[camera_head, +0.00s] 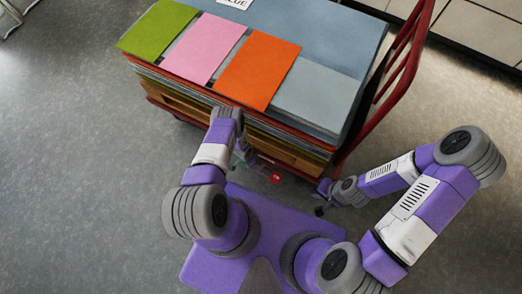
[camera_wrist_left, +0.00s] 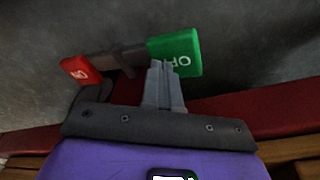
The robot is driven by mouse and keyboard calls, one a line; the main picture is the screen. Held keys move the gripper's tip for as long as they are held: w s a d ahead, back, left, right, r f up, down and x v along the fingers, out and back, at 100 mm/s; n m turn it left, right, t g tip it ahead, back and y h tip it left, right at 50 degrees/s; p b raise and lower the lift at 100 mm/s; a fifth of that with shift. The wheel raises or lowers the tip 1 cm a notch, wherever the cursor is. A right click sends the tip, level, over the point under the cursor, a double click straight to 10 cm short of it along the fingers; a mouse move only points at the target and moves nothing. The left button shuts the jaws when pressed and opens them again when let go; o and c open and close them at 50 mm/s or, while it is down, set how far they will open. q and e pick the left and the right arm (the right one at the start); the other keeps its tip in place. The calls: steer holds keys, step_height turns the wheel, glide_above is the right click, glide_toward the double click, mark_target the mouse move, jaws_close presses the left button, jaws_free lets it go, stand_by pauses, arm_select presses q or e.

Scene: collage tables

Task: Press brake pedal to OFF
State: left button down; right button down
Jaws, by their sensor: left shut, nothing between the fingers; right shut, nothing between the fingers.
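The brake pedal has a green OFF end (camera_wrist_left: 186,45) and a red ON end (camera_wrist_left: 80,70), joined by a dark bar, in the left wrist view. In the head view the red end (camera_head: 276,177) shows low beside the cart. My left gripper (camera_wrist_left: 163,70) is shut and empty, its tips at the lower left edge of the green end, covering part of it; I cannot tell whether they touch. In the head view the left arm's bent wrist mostly hides that gripper. My right gripper (camera_head: 320,210) is shut and empty, low, right of the pedal.
A cart (camera_head: 325,150) stacked with boards stands ahead, with green, pink, orange and grey sheets on top. Its red handle (camera_head: 405,60) rises at the right. Grey floor (camera_head: 70,180) is open on the left.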

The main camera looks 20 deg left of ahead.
arm_select(q)
steer(key=shift+d+f, duration=0.1)
steer(key=shift+f, duration=0.5)
steer(key=shift+r, duration=0.1)
steer(key=shift+r+p, duration=2.75)
steer(key=shift+r, duration=0.75)
steer(key=s+d+r+n+h+p, duration=0.1)
steer(key=s+d+r+n, duration=0.2)
steer(key=r, duration=0.8)
steer(key=s+d+r+n+h+p, duration=0.1)
steer(key=s+d+r+n, duration=0.2)
steer(key=r, duration=0.8)
steer(key=s+d+r+n+h+p, duration=0.1)
steer(key=s+d+r+n+p, duration=0.1)
steer(key=d+r, duration=0.5)
step_height(320, 180, up, 5)
steer(key=s+n, duration=0.1)
steer(key=s, duration=0.1)
steer(key=shift+s+n+g, duration=0.35)
steer(key=shift+n+g, duration=0.05)
